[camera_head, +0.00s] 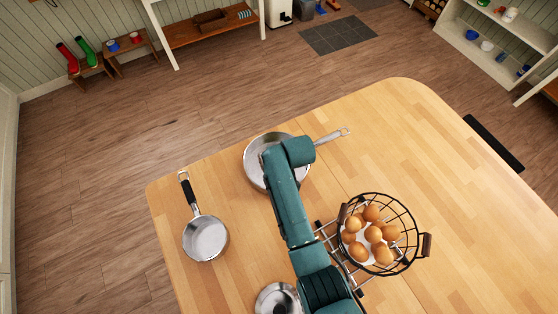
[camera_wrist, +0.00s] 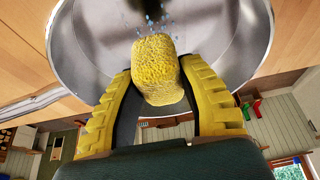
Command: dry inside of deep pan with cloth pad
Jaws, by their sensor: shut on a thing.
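The deep pan (camera_head: 254,163) is a silver metal pan near the far edge of the wooden island, its handle pointing right. My arm covers much of its inside in the head view. The wrist view shows its shiny inner wall (camera_wrist: 242,35). My gripper (camera_wrist: 157,78) has yellow ribbed fingers shut on a yellow, rough-textured cloth pad (camera_wrist: 158,58). The pad is at the pan's inside; I cannot tell whether it touches the metal. Small blue drops (camera_wrist: 152,20) show just beyond the pad. The pad and fingers are hidden in the head view.
A smaller saucepan (camera_head: 206,240) stands on the left of the island (camera_head: 440,150). A wire basket (camera_head: 412,225) of brown eggs stands right of my arm, beside a metal rack (camera_head: 345,262). A metal lid-like item (camera_head: 273,298) is at the near edge. The island's right side is clear.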

